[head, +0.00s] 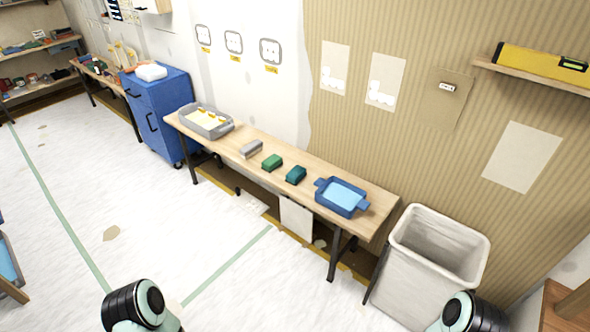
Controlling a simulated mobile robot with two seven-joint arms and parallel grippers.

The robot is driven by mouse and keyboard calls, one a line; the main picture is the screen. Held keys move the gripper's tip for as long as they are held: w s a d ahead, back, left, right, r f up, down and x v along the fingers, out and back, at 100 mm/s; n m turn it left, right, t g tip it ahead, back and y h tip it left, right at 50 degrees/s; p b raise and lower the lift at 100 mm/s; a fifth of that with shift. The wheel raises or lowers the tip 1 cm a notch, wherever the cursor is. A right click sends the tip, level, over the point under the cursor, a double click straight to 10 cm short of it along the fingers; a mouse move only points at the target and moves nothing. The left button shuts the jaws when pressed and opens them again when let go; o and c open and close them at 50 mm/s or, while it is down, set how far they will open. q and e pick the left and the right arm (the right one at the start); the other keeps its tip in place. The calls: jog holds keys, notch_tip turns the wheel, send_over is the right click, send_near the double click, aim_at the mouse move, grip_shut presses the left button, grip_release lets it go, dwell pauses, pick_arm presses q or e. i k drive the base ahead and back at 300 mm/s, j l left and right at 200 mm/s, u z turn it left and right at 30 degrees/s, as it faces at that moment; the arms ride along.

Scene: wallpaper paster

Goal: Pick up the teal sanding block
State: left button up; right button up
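The teal sanding block (296,175) lies on the wooden bench (232,138) along the wall, left of a blue tray. It is a small dark teal block, with nothing touching it. A green block (272,162) lies just to its left, and a grey block (251,149) lies further left. Only parts of my arms show at the bottom edge, well apart from the bench. Neither of my grippers is in view.
A blue tray of light blue liquid (341,197) stands at the bench's right end. A grey tray (207,122) stands at its left end. A pale bin (425,265) stands right of the bench. A blue cabinet (160,115) stands left. The floor before the bench is clear.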

aim_at(296, 175)
jog(key=i+j, duration=0.4)
jog(key=i, duration=0.25)
jog(key=i+j+z, duration=0.1)
jog(key=i+j, duration=0.3)
jog(key=i, duration=0.25)
jog(key=i+j, duration=0.45)
jog(key=i, duration=0.15)
jog(key=i+j, duration=0.45)
jog(key=i, duration=0.2)
jog(key=l+z, duration=0.05)
